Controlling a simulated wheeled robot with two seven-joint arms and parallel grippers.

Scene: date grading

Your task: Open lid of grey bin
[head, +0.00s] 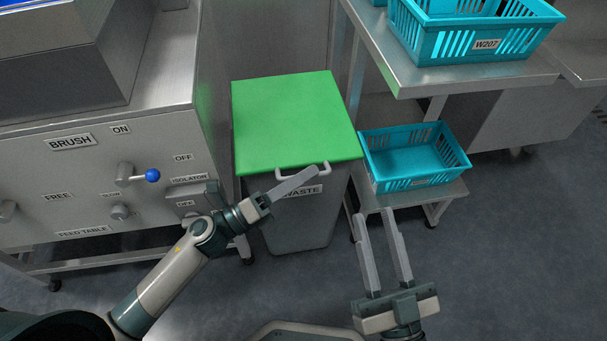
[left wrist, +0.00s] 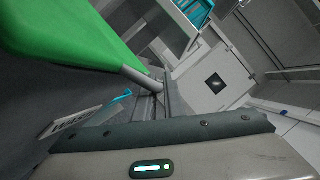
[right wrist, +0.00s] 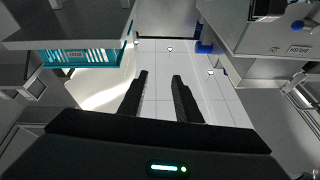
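The grey bin (head: 300,225) stands on the floor, with a WASTE label partly hidden behind my left gripper. Its green lid (head: 290,115) lies flat and closed on top; its green edge also fills the upper left of the left wrist view (left wrist: 75,35). A pale handle (head: 301,171) sticks out from the lid's front edge. My left gripper (head: 314,172) has its fingertips at this handle; whether they touch it I cannot tell. Its fingers overlap, so their gap is hidden. My right gripper (head: 374,214) is open and empty, over the floor to the right of the bin.
A steel machine (head: 90,185) with knobs and labels stands close left of the bin. To the right, a teal crate (head: 415,160) sits on a low shelf and another teal crate (head: 470,45) on the table above. Open floor lies in front.

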